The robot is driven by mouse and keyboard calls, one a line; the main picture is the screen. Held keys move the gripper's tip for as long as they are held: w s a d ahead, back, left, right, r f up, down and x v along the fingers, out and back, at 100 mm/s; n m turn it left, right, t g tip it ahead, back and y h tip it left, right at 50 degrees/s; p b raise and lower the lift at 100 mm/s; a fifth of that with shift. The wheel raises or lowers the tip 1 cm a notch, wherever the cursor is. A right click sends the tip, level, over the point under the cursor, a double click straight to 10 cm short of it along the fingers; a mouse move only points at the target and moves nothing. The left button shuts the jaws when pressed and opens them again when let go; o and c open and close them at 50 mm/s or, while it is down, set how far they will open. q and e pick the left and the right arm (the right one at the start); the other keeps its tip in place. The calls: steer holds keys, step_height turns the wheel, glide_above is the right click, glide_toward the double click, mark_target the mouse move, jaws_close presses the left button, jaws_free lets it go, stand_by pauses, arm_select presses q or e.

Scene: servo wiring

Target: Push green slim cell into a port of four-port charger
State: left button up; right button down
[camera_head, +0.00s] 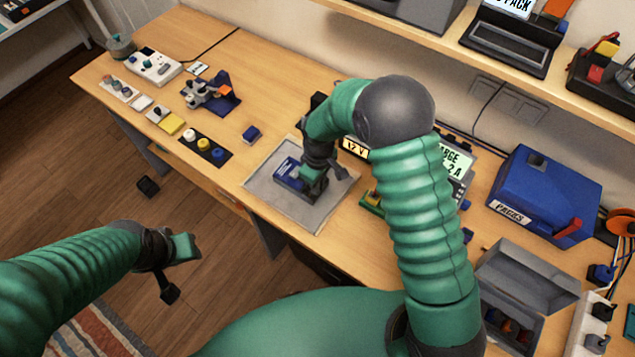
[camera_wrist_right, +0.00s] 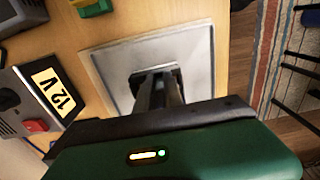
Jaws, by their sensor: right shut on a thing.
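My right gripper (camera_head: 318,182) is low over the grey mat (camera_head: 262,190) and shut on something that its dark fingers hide. In the right wrist view the fingers (camera_wrist_right: 158,90) are close together over the mat. I cannot make out a green slim cell for sure. A blue block with a white label (camera_head: 288,172) is on the mat beside the gripper. A device with a lit screen reading "CHARGE 2 A" (camera_head: 456,160) stands behind my right arm and is partly hidden. I cannot see its ports. My left gripper (camera_head: 176,268) hangs off the table, its opening unclear.
A 12 V box (camera_wrist_right: 55,88) and a green-yellow part (camera_head: 372,200) are right of the mat. A small blue block (camera_head: 251,134) lies behind it. A blue box (camera_head: 545,195) and an open grey case (camera_head: 528,275) are at right.

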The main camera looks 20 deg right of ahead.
steer(key=c, duration=1.4)
jaws_free()
step_height(320, 180, up, 17)
steer(key=shift+f+b, duration=0.15)
steer(key=shift+b, duration=0.85)
steer(key=shift+d, duration=0.1)
steer(key=s+d+f+m, duration=0.1)
steer(key=s+f+m, duration=0.1)
steer(key=s, duration=0.3)
steer(key=s+d+f+m+t+b, duration=0.1)
steer(key=s+d+f+m, duration=0.1)
steer(key=s, duration=0.3)
steer(key=s+d+f+m+t+b, duration=0.1)
steer(key=s+f+m, duration=0.2)
steer(key=s+f, duration=0.1)
steer(key=shift+s+d+f+m, duration=0.3)
steer(key=shift+s+d, duration=0.1)
